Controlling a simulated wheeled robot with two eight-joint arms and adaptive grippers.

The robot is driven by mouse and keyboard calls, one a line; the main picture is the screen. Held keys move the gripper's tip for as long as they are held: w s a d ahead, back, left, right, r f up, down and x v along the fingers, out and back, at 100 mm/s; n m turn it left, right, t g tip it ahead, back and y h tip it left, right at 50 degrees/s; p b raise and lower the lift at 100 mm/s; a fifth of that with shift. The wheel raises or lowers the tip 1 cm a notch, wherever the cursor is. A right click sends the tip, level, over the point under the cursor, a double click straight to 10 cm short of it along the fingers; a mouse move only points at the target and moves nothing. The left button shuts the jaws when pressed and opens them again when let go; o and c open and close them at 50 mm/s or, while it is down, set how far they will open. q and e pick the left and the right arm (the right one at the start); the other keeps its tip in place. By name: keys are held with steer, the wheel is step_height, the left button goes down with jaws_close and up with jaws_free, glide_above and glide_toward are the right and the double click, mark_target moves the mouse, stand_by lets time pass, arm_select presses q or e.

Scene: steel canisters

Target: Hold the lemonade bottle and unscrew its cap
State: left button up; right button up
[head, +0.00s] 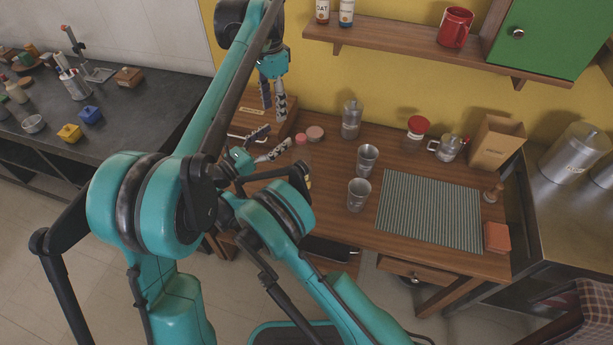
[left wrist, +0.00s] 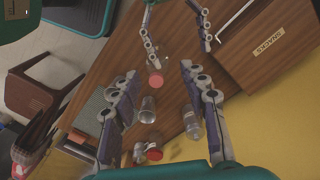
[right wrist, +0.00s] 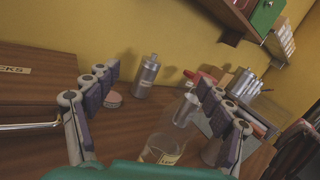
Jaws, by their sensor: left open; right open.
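The lemonade bottle (head: 304,157) stands upright on the wooden table, clear with a red-pink cap (head: 301,139). In the left wrist view the cap (left wrist: 155,80) shows between my left fingers, farther off. In the right wrist view the clear bottle with a pale label (right wrist: 165,148) is low in the picture, in front of the palm; I cannot make out its cap there. My left gripper (head: 274,110) is open and empty, pointing down, above and behind the bottle. My right gripper (head: 279,136) is open and empty, left of the bottle and apart from it.
A wooden SNACKS box (left wrist: 265,45) is close behind the grippers. A pink disc (head: 315,132), a steel shaker (head: 351,119) and two steel tumblers (head: 359,195) stand right of the bottle. A striped mat (head: 430,210) lies farther right. A wall shelf (head: 390,38) hangs above.

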mark_target(303, 162)
arm_select(q)
steer(key=shift+m, duration=0.8)
steer(key=d+f, duration=0.1)
steer(key=d, duration=0.1)
steer(key=w+d+f, duration=0.1)
steer(key=d, duration=0.1)
steer(key=d+f, duration=0.1)
steer(key=d, duration=0.1)
steer(key=shift+w+d+f+b, duration=0.15)
steer(key=shift+w+f+b, duration=0.15)
steer(key=shift+w+f, duration=0.1)
steer(key=shift+d, duration=0.25)
arm_select(e)
steer(key=s+f+m+g, duration=0.1)
steer(key=s+f, duration=0.1)
steer(key=f, duration=0.1)
steer(key=s+d+f+m+g+h, duration=0.1)
steer(key=f+m, duration=0.1)
steer(key=f, duration=0.1)
steer(key=s+f+m+g, duration=0.1)
steer(key=s+f, duration=0.1)
steer(key=f, duration=0.1)
steer(key=shift+s+d+f+m+g, duration=0.2)
steer(key=shift+s+d+m+g, duration=0.1)
steer(key=shift+d+g, duration=0.1)
steer(key=x, duration=0.7)
steer(key=shift+d+r, duration=0.1)
